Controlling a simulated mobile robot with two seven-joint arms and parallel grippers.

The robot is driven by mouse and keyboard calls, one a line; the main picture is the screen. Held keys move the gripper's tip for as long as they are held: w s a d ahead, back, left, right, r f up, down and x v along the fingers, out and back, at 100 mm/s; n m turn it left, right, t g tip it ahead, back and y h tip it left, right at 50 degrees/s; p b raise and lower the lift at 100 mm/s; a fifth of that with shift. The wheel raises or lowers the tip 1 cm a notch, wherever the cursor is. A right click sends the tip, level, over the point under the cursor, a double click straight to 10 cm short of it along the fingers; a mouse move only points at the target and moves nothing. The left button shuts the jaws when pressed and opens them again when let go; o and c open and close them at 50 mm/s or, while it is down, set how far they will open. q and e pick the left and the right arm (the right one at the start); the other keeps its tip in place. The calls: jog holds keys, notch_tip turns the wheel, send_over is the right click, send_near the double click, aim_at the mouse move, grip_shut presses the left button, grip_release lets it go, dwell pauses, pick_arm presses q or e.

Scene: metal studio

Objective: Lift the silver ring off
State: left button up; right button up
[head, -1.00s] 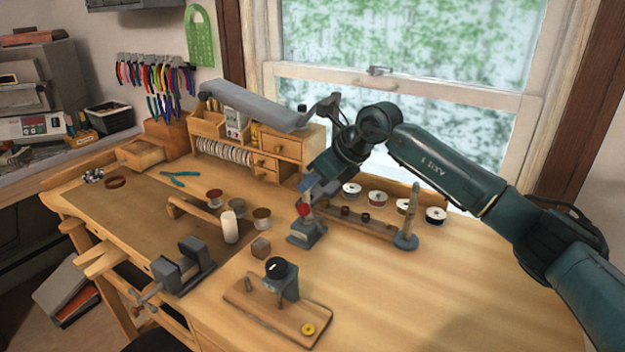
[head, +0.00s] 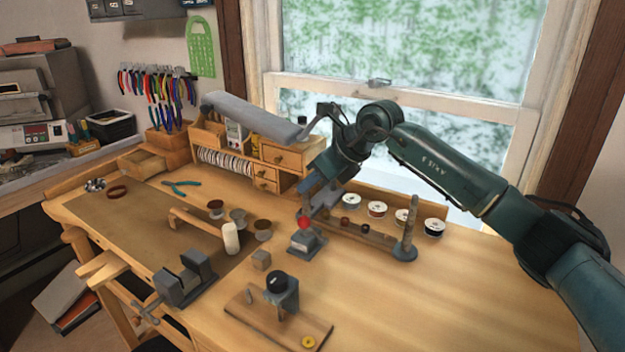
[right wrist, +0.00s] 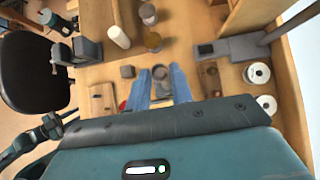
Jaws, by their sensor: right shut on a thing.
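My right gripper (head: 312,205) is above a small grey stand (head: 306,243) near the middle of the bench, beside a red knob (head: 303,222). In the right wrist view its blue fingers (right wrist: 160,77) are closed on a small grey round thing (right wrist: 160,72), which looks like the silver ring. The ring is too small to make out in the head view. I cannot tell whether it still touches the stand. My left gripper is in neither view.
A white candle-like cylinder (head: 231,238), a vise (head: 186,279) and a wooden board with a grey tool (head: 280,322) are left and in front. The right front bench is clear.

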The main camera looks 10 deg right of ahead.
jog(key=shift+r, duration=0.15)
jog(key=shift+r+p, duration=0.85)
jog(key=shift+r, duration=0.5)
